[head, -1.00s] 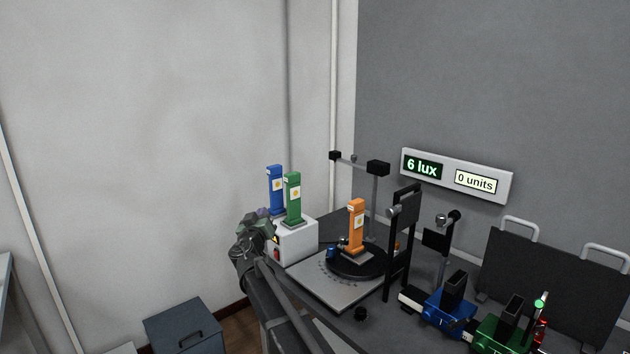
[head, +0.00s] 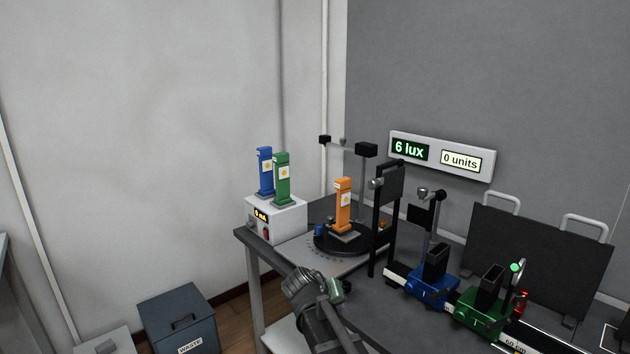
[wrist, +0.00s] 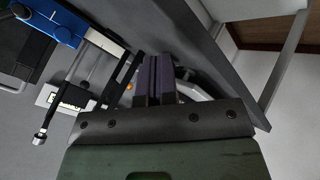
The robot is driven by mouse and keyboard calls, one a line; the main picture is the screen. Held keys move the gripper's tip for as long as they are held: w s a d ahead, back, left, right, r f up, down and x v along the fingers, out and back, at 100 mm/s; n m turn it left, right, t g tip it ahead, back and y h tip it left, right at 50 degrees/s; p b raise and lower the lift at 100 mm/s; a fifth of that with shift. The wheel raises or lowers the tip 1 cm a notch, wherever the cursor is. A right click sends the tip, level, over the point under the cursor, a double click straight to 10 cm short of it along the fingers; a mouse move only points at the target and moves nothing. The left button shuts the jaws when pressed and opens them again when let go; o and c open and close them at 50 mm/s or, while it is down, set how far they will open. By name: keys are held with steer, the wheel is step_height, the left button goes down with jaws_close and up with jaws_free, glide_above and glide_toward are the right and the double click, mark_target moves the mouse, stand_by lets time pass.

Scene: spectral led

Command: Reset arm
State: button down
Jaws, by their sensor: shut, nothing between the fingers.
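My arm shows at the bottom centre of the head view, in front of the bench's near edge. In the wrist view my gripper (wrist: 155,80) has its two dark purple fingers side by side with nothing between them; it is shut. In the head view the fingers are hidden behind my wrist. The orange module (head: 343,204) stands upright on the round black turntable (head: 325,243). The blue module (head: 265,172) and the green module (head: 282,178) stand upright on the white power box (head: 290,222). My gripper is apart from all of them.
A blue carriage (head: 432,288) and a green carriage (head: 482,312) sit on a rail at right. Black posts (head: 377,230) rise beside the turntable. The wall display (head: 442,157) reads 6 lux and 0 units. A waste bin (head: 182,322) stands on the floor at left.

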steer(key=s+d+f+g+y+b, duration=0.2)
steer(key=s+d+f+b, duration=0.25)
steer(key=s+f, duration=0.3)
steer(key=s+d+f+m+g+y+b, duration=0.1)
steer(key=s+d+f+g+y+b, duration=0.15)
steer(key=s+f+b, duration=0.45)
steer(key=s+d+f+g+y+b, duration=0.2)
steer(key=s+d+f+b, duration=0.2)
steer(key=s+f, duration=0.4)
step_height(320, 180, up, 30)
steer(key=p, duration=2.9)
steer(key=shift+w+d+f+m+p, duration=0.2)
steer(key=shift+d+m+p, duration=0.1)
steer(key=shift+p, duration=0.1)
